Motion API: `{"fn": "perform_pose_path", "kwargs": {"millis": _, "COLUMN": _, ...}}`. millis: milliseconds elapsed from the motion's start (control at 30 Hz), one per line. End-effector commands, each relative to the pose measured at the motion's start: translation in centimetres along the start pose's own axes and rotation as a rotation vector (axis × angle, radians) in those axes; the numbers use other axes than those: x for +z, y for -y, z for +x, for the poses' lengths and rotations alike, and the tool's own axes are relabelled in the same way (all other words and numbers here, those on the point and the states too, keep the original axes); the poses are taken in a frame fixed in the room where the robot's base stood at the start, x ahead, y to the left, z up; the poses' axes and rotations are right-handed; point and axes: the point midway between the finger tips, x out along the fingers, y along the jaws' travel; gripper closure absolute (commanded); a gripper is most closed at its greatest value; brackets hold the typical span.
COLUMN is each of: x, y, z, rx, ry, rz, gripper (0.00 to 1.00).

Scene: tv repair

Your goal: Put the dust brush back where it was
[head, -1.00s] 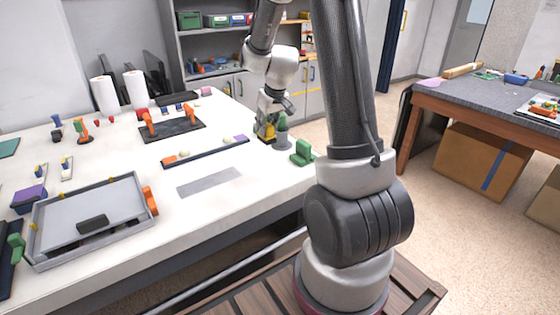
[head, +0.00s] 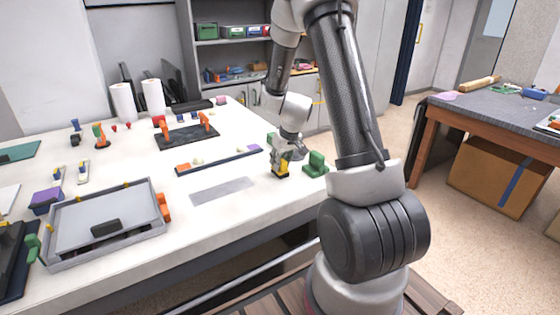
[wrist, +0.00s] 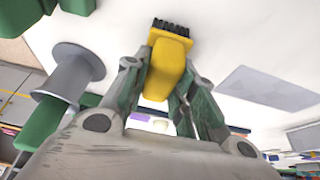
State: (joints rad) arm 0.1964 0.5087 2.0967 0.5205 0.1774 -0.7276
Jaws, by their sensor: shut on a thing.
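The dust brush has a yellow body (wrist: 165,65) and dark bristles. In the wrist view it sits between the fingers of my gripper (wrist: 160,88), bristles pointing away from the palm. In the head view my gripper (head: 283,160) holds the brush (head: 281,171) over the right end of the white table, left of a green holder (head: 316,163). The brush looks low, close to the tabletop; I cannot tell whether it touches. The brush's former place is not marked in these views.
A grey spool-like cylinder (wrist: 72,72) and green parts (wrist: 42,125) stand close beside my gripper. A flat grey strip (head: 222,190) lies to its left, with a dark tray (head: 218,160) behind. A large grey tray (head: 110,222) is on the left. Bare white tabletop surrounds the strip.

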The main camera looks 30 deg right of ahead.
Motion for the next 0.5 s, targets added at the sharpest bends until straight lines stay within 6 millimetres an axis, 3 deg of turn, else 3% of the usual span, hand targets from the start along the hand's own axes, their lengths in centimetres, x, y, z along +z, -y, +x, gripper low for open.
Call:
{"fn": "perform_pose_path", "kwargs": {"millis": 33, "x": 0.05, "y": -0.01, "z": 0.12, "rx": 0.0, "ry": 0.0, "rz": 0.0, "gripper": 0.72}}
{"fn": "perform_pose_path", "kwargs": {"millis": 133, "x": 0.04, "y": -0.01, "z": 0.08, "rx": 0.0, "ry": 0.0, "rz": 0.0, "gripper": 0.54}}
{"fn": "perform_pose_path", "kwargs": {"millis": 167, "x": 0.03, "y": -0.01, "z": 0.08, "rx": 0.0, "ry": 0.0, "rz": 0.0, "gripper": 0.52}}
{"fn": "perform_pose_path", "kwargs": {"millis": 500, "x": -0.11, "y": 0.0, "z": -0.23, "rx": 0.0, "ry": -0.001, "rz": 0.0, "gripper": 0.52}}
